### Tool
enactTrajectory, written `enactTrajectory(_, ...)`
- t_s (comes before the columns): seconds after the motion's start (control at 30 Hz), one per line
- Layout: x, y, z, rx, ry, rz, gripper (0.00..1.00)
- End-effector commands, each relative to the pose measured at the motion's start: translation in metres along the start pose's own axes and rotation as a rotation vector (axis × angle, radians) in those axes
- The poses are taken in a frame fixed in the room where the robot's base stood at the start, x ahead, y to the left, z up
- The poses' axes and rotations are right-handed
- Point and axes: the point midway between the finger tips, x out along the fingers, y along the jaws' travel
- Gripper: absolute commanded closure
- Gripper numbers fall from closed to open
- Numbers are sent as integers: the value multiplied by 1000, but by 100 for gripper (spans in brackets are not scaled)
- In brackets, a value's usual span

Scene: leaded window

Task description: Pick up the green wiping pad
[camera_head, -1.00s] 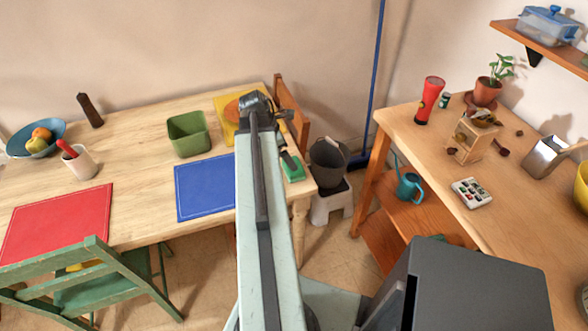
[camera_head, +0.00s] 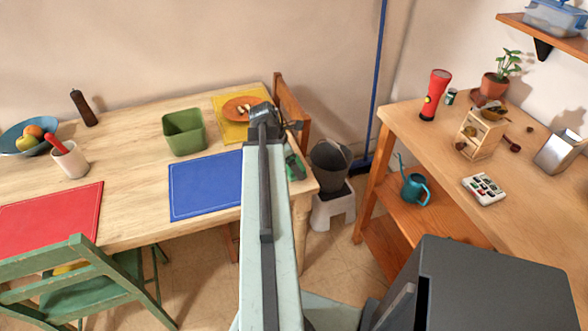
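The green wiping pad (camera_head: 296,170) lies at the right end of the wooden dining table, just right of my arm. Part of it is hidden or in dark shadow beside the arm. My gripper (camera_head: 291,126) is at the far end of my raised arm, over the table's right end. In the picture it is just above the pad. Its fingers are small and dark, and I cannot tell their opening or their exact height over the pad.
The dining table (camera_head: 135,153) carries a green bin (camera_head: 184,132), a blue mat (camera_head: 205,187) and an orange plate (camera_head: 241,107) on a yellow mat. A chair (camera_head: 290,105) stands at its right end. A grey bucket (camera_head: 331,165) sits on a white stool (camera_head: 333,207) beyond.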

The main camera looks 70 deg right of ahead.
Motion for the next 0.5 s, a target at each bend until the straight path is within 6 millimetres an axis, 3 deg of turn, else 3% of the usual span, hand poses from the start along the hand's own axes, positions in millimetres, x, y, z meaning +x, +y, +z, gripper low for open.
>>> enactTrajectory(0.03, 0, 0, 0, 0, 0, 0, 25)
enactTrajectory(0.1, 0, 0, 0, 0, 0, 0, 44)
enactTrajectory(0.17, 0, 0, 0, 1, 0, 0, 57)
enactTrajectory(0.5, -12, 0, 5, 1, 0, 0, 57)
